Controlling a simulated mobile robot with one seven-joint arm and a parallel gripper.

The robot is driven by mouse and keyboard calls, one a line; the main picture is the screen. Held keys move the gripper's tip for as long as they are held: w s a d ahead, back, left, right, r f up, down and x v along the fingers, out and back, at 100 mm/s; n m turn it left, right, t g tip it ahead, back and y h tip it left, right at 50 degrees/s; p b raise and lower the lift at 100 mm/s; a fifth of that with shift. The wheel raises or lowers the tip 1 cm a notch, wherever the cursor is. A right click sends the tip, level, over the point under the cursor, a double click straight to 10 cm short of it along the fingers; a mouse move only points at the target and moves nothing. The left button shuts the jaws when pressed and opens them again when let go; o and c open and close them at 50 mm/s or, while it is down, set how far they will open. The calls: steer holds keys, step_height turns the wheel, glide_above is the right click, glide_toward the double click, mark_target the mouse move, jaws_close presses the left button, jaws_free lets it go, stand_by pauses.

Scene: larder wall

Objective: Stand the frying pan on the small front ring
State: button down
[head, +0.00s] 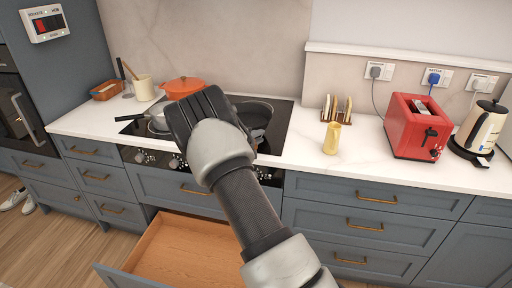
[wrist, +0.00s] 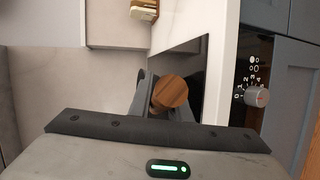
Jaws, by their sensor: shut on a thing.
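The dark round frying pan (head: 257,108) shows behind my gripper in the head view, over the right part of the black hob (head: 284,118). I cannot tell whether it touches the glass. My gripper (wrist: 166,100) is shut on a round wooden handle end (wrist: 171,92) in the wrist view, which I take to be the pan's handle. In the head view my gripper (head: 190,108) hides the handle and the middle of the hob. The small front ring cannot be made out.
An orange lidded pot (head: 183,87) and a saucepan (head: 158,121) with a dark handle stand on the hob's left side. An open wooden drawer (head: 180,250) juts out below.

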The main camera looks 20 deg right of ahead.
steer(key=shift+w+f, duration=0.1)
steer(key=shift+f, duration=2)
steer(key=c, duration=2.1)
jaws_free()
steer(key=shift+f, duration=0.3)
steer(key=o, duration=0.5)
steer(key=shift+r, duration=0.1)
steer(key=shift+c, duration=0.2)
